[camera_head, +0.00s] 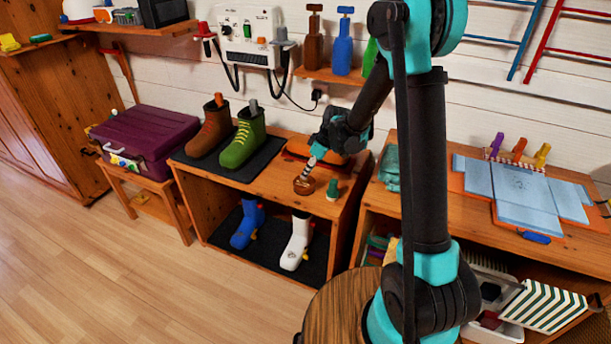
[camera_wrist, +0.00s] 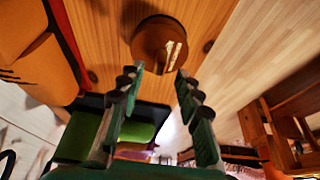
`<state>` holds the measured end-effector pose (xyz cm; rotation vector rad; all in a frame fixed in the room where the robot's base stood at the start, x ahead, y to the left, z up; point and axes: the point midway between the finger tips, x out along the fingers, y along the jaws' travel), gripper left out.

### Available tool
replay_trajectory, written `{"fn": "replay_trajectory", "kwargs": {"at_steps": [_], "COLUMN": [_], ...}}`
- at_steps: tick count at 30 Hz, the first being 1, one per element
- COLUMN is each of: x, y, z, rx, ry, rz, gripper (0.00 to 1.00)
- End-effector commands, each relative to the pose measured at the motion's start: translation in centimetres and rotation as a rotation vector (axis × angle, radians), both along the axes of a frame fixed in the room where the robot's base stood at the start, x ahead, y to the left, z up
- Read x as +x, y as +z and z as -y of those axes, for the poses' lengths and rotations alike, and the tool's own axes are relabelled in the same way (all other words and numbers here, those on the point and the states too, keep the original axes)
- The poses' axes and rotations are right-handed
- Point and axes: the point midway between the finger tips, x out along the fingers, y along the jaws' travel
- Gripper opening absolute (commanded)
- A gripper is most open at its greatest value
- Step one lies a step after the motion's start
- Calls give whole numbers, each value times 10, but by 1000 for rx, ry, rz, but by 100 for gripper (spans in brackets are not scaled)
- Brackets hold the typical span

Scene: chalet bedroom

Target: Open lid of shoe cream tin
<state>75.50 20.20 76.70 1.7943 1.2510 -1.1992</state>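The shoe cream tin (camera_head: 304,186) is a small round brown tin on the wooden bench top, near its front edge. In the wrist view the tin (camera_wrist: 150,36) is a dark brown disc with a pale raised bar on top, just beyond my fingertips. My gripper (camera_head: 310,165) points down close above the tin. In the wrist view my gripper (camera_wrist: 160,72) has its two green-padded fingers apart with nothing held between them. The tips are near the raised bar; I cannot tell whether they touch it. Whether the lid is loose is not visible.
A small green object (camera_head: 332,189) stands just right of the tin. Brown and green boots (camera_head: 240,140) stand on a dark mat at left. A wooden shelf (camera_head: 335,76) with bottles hangs above. The floor (camera_head: 110,250) in front is clear.

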Motion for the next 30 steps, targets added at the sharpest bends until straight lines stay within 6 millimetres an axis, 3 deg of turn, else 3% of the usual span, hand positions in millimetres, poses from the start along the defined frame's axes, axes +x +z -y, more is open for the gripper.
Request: {"fn": "replay_trajectory", "kwargs": {"at_steps": [9,19,28,30], "x": [4,4,4,4], "y": [-29,-31,-31,-31], "z": [-11,-12,-12,-12], "rx": [0,0,0,0], "ry": [0,0,0,0], "rz": [0,0,0,0], "gripper": [34,34,0,0]}}
